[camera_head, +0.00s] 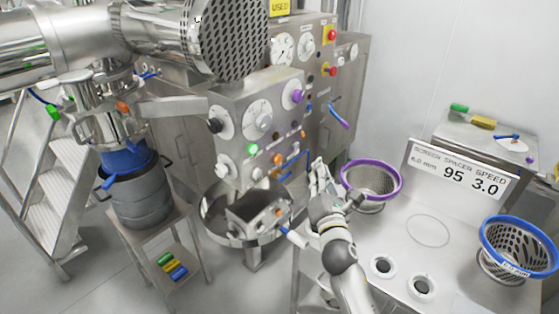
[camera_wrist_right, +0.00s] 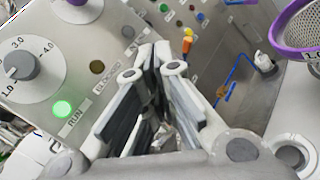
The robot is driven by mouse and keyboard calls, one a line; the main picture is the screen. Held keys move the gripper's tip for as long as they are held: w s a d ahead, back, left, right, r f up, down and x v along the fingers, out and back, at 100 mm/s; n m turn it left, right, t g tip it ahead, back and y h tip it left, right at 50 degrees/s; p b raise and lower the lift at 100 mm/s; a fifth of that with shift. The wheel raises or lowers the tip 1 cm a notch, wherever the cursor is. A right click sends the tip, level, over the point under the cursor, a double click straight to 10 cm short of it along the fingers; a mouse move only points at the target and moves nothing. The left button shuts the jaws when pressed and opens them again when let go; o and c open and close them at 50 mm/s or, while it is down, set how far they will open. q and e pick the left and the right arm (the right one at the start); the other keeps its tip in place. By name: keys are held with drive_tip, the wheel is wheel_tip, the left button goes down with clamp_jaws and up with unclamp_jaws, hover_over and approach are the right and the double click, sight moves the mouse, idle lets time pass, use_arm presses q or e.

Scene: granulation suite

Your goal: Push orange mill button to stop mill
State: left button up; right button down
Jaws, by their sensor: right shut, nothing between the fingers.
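In the head view, an orange button (camera_head: 278,158) sits on the front of the steel control box (camera_head: 235,105), right of a lit green light (camera_head: 251,149). The wrist view shows the green light (camera_wrist_right: 62,108) labelled RUN and a dark light (camera_wrist_right: 96,67) labelled BLOCKED. I cannot make out the orange button there; my fingers cover part of the panel. My right gripper (camera_head: 318,172) is shut and empty, to the right of the control box in the head view. Its fingers (camera_wrist_right: 152,75) point toward the panel area in the wrist view. My left gripper is not in view.
A purple-rimmed sieve basket (camera_head: 398,188) stands close right of my right gripper. A blue-rimmed basket (camera_head: 486,238) is farther right on the steel table (camera_head: 400,232). A round steel bowl (camera_head: 225,232) lies below the control box.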

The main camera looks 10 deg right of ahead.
sight(278, 160)
drive_tip(key=w+a+b, duration=0.4)
drive_tip(key=w+a, duration=0.1)
drive_tip(key=w, duration=0.2)
drive_tip(key=shift+a, duration=0.2)
idle(1.4)
drive_tip(key=shift+w+a+b, duration=0.3)
drive_tip(key=shift+b, duration=0.05)
drive_tip(key=shift+w+a+b, duration=0.3)
drive_tip(key=shift+w, duration=0.05)
idle(0.8)
drive_tip(key=shift+s+d, duration=0.1)
drive_tip(key=shift+s+d+p, duration=0.5)
drive_tip(key=shift+s+p, duration=0.1)
idle(0.3)
